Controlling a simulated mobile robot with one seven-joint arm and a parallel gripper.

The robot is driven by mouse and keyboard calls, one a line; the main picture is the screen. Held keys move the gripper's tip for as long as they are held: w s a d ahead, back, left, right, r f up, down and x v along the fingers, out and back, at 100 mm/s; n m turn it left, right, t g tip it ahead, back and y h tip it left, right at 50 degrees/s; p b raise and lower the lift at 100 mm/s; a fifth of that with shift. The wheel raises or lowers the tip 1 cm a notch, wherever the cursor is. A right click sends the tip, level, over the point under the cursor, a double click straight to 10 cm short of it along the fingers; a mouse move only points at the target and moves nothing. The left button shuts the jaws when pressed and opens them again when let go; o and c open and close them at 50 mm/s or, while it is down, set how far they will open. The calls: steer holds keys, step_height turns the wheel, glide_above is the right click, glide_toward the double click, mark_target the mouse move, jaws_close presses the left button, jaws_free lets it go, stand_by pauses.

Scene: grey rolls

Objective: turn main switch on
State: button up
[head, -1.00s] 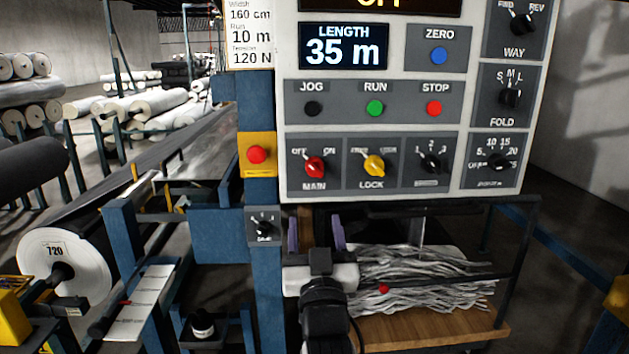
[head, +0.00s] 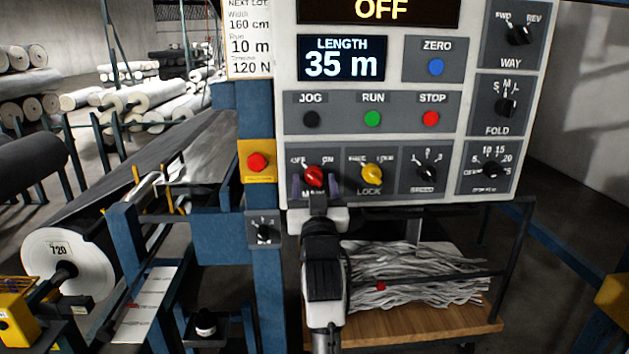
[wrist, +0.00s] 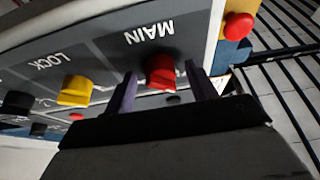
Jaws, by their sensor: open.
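The red MAIN switch (head: 314,175) is a rotary knob at the lower left of the control panel (head: 468,100). Its OFF mark is at upper left and its ON mark at upper right; its pointer leans toward OFF. The display (head: 380,10) above reads OFF. My gripper (head: 315,188) is open just in front of the knob, its purple fingers on either side of it. In the wrist view the red knob (wrist: 161,71) shows between the two fingertips (wrist: 160,82). I cannot tell whether the fingers touch it.
The yellow LOCK knob (head: 372,174) is close on the right of MAIN. A red button on a yellow box (head: 257,162) is close on the left. A small dial (head: 264,233) sits below that. A wooden shelf (head: 420,326) with grey strips lies under the panel.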

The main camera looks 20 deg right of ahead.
steer(key=shift+w, duration=0.1)
steer(key=c, duration=1)
steer(key=shift+a+m, duration=0.1)
steer(key=shift+m, duration=0.2)
steer(key=m+h, duration=0.1)
steer(key=m, duration=0.1)
steer(key=m+h+p, duration=0.1)
steer(key=shift+a+r+m+g, duration=0.1)
steer(key=shift+a+m+g, duration=0.1)
steer(key=shift+m+g, duration=0.2)
steer(key=m+g+h, duration=0.1)
steer(key=m, duration=0.2)
steer(key=m+g+h+b, duration=0.1)
steer(key=m, duration=0.2)
steer(key=shift+w+a+h, duration=0.1)
steer(key=shift+a+h, duration=0.05)
steer(key=shift+h, duration=0.15)
steer(key=m+g+b, duration=0.1)
steer(key=m, duration=0.2)
steer(key=m+g+b, duration=0.1)
steer(key=m, duration=0.3)
steer(key=shift+a+r+g+h, duration=0.1)
steer(key=shift+r+g+h, duration=0.1)
steer(key=shift+g+h, duration=0.2)
steer(key=shift+r+m+g+b, duration=0.15)
steer(key=shift+m+g+b, duration=0.3)
steer(key=shift+m, duration=0.8)
steer(key=shift+r+m+g+b, duration=0.2)
steer(key=shift+m+g, duration=0.35)
steer(key=shift+m, duration=0.7)
